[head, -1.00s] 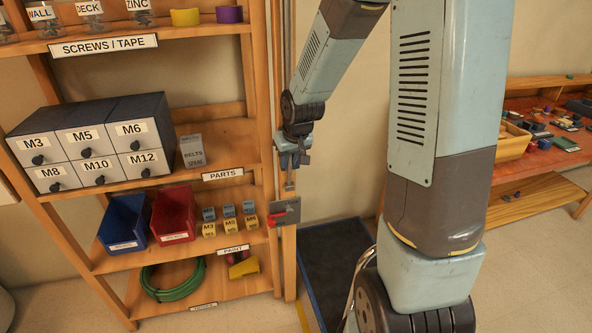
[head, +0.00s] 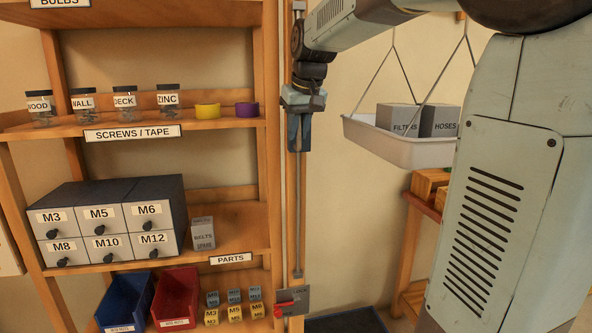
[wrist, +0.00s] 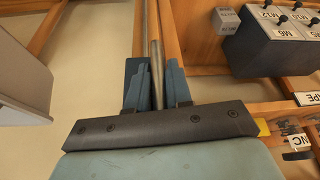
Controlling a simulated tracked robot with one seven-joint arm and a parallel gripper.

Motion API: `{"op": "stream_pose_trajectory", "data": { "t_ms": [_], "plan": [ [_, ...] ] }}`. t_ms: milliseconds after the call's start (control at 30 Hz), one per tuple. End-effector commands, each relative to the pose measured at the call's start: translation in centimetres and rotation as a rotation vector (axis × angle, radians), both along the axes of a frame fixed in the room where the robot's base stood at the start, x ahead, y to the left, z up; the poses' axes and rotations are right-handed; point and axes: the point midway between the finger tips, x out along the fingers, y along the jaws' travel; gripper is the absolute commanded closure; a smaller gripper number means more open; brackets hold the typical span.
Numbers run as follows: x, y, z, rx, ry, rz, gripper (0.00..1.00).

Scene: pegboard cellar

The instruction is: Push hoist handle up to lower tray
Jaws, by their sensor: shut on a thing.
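My gripper (head: 299,148) is in front of the wooden post right of the shelf, level with the jars, fingers pointing down. In the wrist view my gripper (wrist: 152,66) is shut on the hoist handle (wrist: 157,72), a grey metal bar between its two blue fingers. The handle is hidden by my fingers in the head view. The white tray (head: 390,149) hangs from thin lines to the right, about level with my gripper. It holds two grey boxes, filters (head: 396,117) and hoses (head: 440,121).
A vertical rail (head: 298,220) runs down the post to a grey plate with a red lever (head: 290,304). The shelf (head: 240,121) with jars and tape rolls stands close left. A dark mat (head: 345,322) lies on the floor. My arm blocks the right side.

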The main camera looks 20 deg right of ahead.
Motion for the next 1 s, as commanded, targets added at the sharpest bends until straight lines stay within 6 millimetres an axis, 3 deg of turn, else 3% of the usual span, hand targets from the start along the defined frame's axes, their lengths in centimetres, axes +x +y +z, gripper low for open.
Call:
{"op": "stream_pose_trajectory", "data": {
  "t_ms": [33,200,433,700,1000],
  "plan": [
    [0.1,0.2,2.1,0.001,-0.011,0.004,1.00],
    [0.2,-0.2,7.4,0.001,-0.009,-0.002,1.00],
    [0.2,-0.5,12.4,-0.001,-0.008,-0.007,1.00],
    [0.2,-0.7,15.0,0.000,-0.004,-0.011,1.00],
    [0.2,-0.9,15.5,0.001,-0.008,-0.014,1.00]
  ]
}}
